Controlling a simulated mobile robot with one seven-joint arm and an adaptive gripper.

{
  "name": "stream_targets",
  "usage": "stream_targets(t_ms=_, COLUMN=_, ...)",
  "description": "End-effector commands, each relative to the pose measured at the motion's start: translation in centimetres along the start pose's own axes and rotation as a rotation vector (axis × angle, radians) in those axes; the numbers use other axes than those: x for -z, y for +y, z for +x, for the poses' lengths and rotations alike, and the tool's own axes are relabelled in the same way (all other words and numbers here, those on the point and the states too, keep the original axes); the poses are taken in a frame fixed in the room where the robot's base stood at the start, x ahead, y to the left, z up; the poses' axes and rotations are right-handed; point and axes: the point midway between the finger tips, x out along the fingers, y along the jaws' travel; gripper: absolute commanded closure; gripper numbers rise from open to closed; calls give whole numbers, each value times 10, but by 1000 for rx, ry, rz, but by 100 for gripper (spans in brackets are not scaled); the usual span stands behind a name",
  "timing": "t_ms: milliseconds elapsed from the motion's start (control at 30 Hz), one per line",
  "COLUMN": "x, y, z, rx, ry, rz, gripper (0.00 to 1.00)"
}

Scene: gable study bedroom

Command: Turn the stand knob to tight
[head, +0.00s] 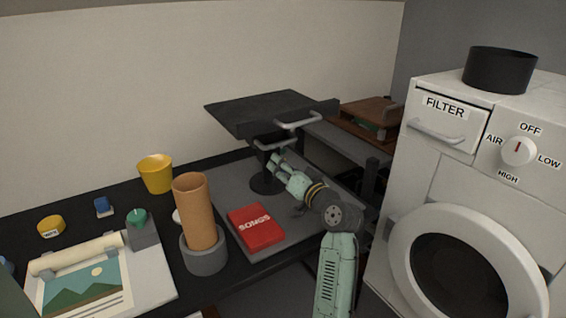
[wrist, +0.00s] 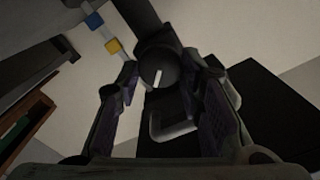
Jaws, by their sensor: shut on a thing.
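The black stand (head: 250,110) has a tilted flat top, a short post and a round base, and it stands on a grey mat (head: 285,215). The stand knob (wrist: 154,76) is a dark round knob with a white pointer line in the wrist view. My gripper (head: 275,162) reaches in beneath the stand's top. In the wrist view my gripper's fingers (wrist: 165,86) sit either side of the knob, shut on it. My gripper hides the knob in the head view. No tight or loose marking is readable.
A metal handle (head: 298,121) sticks out at the stand top's front edge, above my gripper. A red book (head: 256,228) lies on the mat. A cork-coloured cylinder (head: 195,212) in a grey holder stands left of it. A white machine (head: 450,170) is at right.

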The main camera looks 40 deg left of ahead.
Motion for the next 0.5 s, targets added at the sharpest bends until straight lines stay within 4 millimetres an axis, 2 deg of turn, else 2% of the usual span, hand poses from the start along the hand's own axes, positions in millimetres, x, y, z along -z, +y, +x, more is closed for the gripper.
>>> stream_targets(t_ms=500, x=1, y=0, z=0, rx=-1, ry=-4, rz=492, gripper=94)
